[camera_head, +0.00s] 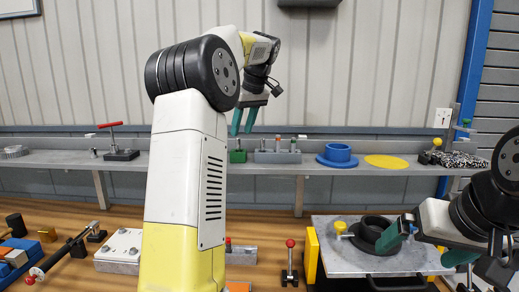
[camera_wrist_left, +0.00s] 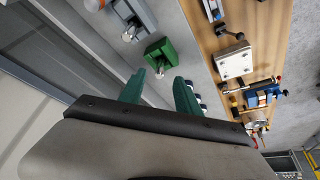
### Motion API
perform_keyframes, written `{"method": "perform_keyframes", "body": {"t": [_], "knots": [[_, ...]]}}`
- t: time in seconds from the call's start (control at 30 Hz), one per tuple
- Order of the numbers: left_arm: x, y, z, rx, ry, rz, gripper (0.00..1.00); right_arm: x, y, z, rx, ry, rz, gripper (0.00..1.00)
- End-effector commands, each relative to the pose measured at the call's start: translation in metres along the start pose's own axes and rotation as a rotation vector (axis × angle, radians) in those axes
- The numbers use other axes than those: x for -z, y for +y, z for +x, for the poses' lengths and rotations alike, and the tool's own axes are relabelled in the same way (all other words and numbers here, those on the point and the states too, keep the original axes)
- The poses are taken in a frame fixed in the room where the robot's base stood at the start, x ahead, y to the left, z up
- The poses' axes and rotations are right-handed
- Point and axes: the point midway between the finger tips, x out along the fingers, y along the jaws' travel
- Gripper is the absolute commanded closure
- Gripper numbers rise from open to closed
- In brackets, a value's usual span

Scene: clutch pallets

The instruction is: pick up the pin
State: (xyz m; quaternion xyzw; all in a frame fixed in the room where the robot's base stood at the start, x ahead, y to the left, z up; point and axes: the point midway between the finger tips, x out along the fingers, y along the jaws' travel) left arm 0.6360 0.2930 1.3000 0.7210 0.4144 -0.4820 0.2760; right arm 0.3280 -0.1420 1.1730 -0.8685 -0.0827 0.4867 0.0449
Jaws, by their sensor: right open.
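Several pin-like parts are in view, and I cannot tell which is the pin. On the shelf, a green block (camera_head: 238,156) has a small silver pin at its top; the block also shows in the left wrist view (camera_wrist_left: 160,50). A grey block (camera_head: 277,157) beside it carries small upright pins with coloured heads. A red-knobbed pin (camera_head: 290,244) stands in a dark base on the bench. My left gripper (camera_head: 244,130) is open and empty above the green block, apart from it. My right gripper (camera_head: 418,250) is open beside the black ring (camera_head: 376,229) on the pallet.
The grey pallet (camera_head: 340,262) fills the bench's right front. The shelf (camera_head: 200,165) also holds a red-handled clamp (camera_head: 121,154), a blue flanged part (camera_head: 338,155) and a yellow disc (camera_head: 387,162). My left arm hides the middle of the bench.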

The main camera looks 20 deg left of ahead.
Motion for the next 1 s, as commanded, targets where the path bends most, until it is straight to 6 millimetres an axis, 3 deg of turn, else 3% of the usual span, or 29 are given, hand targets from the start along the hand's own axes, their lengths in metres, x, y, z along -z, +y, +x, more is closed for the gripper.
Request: {"method": "perform_keyframes", "body": {"t": [0.4,0.67,0.87,1.0], "knots": [[0.002,0.000,0.054,-0.001,-0.002,0.002,0.61,0.000,0.000,0.000,0.000,0.000,0.000,0.00],[0.002,0.001,0.057,-0.003,0.000,0.002,0.61,0.000,0.000,0.000,0.000,0.000,0.000,0.00],[0.002,0.001,0.056,-0.003,0.000,0.002,0.98,0.000,0.000,0.000,0.000,0.000,0.000,0.00],[0.002,0.001,0.056,-0.003,0.000,0.002,1.00,0.000,0.000,0.000,0.000,0.000,0.000,0.00]]}}
